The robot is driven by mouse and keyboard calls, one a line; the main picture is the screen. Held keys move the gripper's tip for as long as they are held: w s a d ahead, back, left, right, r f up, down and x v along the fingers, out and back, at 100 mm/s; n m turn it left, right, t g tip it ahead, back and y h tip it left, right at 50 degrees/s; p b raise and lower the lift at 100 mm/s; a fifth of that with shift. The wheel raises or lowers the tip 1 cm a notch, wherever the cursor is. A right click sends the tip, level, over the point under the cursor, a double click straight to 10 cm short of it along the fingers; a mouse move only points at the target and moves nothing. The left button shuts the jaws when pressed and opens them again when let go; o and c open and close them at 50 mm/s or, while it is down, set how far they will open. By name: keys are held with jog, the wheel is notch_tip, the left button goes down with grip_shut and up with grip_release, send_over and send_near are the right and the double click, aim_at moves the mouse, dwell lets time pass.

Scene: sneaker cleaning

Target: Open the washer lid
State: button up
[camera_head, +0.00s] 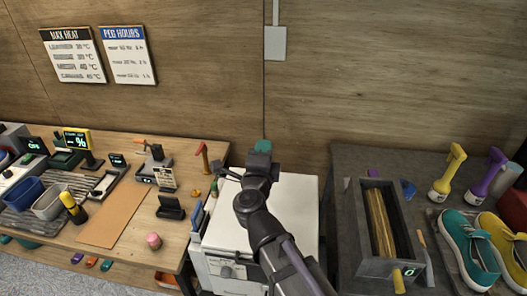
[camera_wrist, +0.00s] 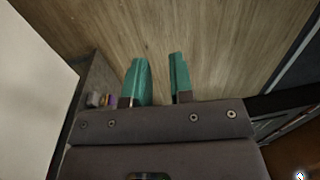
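The washer is a white box (camera_head: 222,268) standing between the two benches in the head view. Its flat white top (camera_head: 302,196) looks level and shut, though my arm covers part of it. My gripper (camera_head: 263,146) is above the back edge of the washer, near the wooden wall; only a bit of its green fingers shows past the wrist. In the wrist view my gripper's two green fingers (camera_wrist: 158,78) stand apart with an empty gap, pointing at a wood surface. A pale surface (camera_wrist: 30,80) fills the left of the wrist view; I cannot tell if it is the washer.
A wooden bench (camera_head: 120,262) on the left holds bins, a brown mat and small tools. A dark bench (camera_head: 345,160) on the right holds a grey box (camera_head: 375,268), spray bottles and sneakers (camera_head: 466,245). A grey wall box (camera_head: 276,43) hangs behind the washer.

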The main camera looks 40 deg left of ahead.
jog(key=b+v, duration=0.1)
jog(key=v, duration=0.9)
jog(key=shift+s+d, duration=0.15)
jog(key=shift+s, duration=0.25)
jog(key=shift+c, duration=0.5)
